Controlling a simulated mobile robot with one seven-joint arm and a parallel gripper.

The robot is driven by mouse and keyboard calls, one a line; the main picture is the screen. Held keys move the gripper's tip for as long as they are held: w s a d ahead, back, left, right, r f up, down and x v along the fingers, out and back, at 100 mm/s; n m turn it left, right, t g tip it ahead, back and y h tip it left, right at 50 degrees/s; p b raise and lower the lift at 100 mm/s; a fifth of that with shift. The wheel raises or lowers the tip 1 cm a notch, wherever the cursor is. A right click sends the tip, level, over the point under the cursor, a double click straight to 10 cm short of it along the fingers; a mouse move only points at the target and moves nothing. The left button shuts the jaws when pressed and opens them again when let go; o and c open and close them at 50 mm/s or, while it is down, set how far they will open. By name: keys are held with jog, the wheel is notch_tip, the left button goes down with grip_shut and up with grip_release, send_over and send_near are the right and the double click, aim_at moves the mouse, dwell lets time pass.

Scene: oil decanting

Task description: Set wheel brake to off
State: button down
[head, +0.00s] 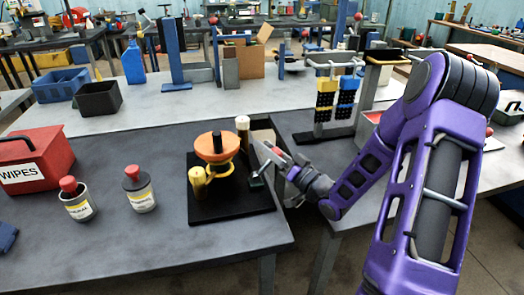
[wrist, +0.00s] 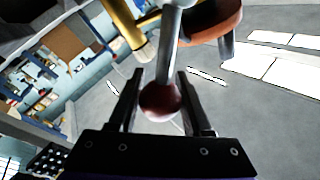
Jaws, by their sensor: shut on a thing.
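The wheel unit stands on a black base plate (head: 230,207) on the near table in the head view. It has an orange wheel (head: 217,147) and yellow parts below it. My gripper (head: 268,161) reaches in from the right, at the wheel unit's right side. In the wrist view, my gripper (wrist: 160,80) has its two fingers on either side of a dark red ball knob (wrist: 160,101) and is shut on it. The knob sits on the end of a grey lever rod (wrist: 170,45). The orange wheel (wrist: 212,22) shows above right. The lever's brake marking cannot be read.
A yellow post (head: 199,183) and a pale-topped post (head: 242,128) stand beside the wheel. Two red-capped bottles (head: 139,190) (head: 77,203) and a red wipes box (head: 36,162) are to the left. A rack with yellow and blue holders (head: 336,100) stands behind right.

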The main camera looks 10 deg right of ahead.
jog(key=shift+d+f+b, duration=0.35)
jog(key=shift+d+f, duration=0.15)
jog(key=shift+d, duration=0.2)
jog(key=shift+d+f+b, duration=0.3)
jog(key=shift+d+f, duration=0.15)
jog(key=shift+d, duration=0.35)
jog(key=shift+c, duration=1.8)
grip_release()
jog(key=shift+r, duration=0.15)
notch_tip(320, 180, up, 10)
jog(key=p, duration=0.2)
